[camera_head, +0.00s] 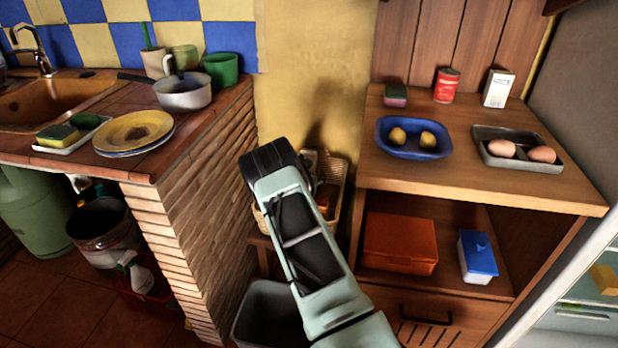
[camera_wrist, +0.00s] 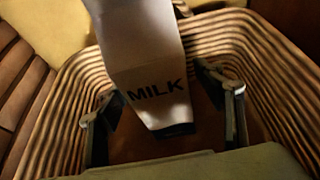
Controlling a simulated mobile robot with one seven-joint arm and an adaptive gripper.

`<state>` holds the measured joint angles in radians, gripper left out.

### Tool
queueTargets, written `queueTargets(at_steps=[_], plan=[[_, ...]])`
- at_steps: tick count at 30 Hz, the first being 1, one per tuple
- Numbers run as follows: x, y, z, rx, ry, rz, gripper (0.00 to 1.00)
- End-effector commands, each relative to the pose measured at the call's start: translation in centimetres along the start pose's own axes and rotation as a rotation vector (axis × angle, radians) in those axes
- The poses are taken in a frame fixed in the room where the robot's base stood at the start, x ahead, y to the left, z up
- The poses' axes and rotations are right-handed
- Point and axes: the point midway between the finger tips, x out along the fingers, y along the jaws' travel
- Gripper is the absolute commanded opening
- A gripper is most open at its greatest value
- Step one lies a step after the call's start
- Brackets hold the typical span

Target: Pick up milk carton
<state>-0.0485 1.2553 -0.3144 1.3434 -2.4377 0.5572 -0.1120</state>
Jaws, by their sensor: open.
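A white milk carton (camera_wrist: 142,55) with dark "MILK" lettering shows in the wrist view, inside a wicker basket (camera_wrist: 254,50). My gripper (camera_wrist: 168,103) is open, with one finger on each side of the carton's lower part in that view. A gap shows on both sides, and I cannot tell how deep the carton sits between the fingers. In the head view my arm reaches over the basket (camera_head: 340,168), which stands between the two counters. The fingers and the carton are hidden there behind my arm.
A brick counter (camera_head: 190,190) with a pan and plates stands on the left. A wooden cabinet (camera_head: 480,190) on the right holds a blue dish (camera_head: 414,151), an egg tray (camera_head: 500,162), a red can and a small white box. A dark bin (camera_head: 268,312) stands below.

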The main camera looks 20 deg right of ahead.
Motion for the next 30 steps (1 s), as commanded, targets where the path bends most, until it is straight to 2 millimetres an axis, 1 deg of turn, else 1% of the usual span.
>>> queueTargets(at_steps=[1, 2, 18, 20, 26, 30], plan=[[-0.01, 0.00, 0.03, 0.000, 0.000, 0.000, 0.62], [-0.02, -0.01, 0.04, 0.000, 0.000, 0.000, 0.60], [-0.04, 0.01, 0.05, 0.000, -0.001, 0.000, 0.01], [-0.03, 0.05, 0.37, 0.001, -0.006, 0.001, 0.00], [-0.05, 0.05, 0.40, 0.001, -0.006, 0.001, 0.00], [-0.25, 0.07, 0.99, 0.002, -0.007, 0.001, 0.00]])
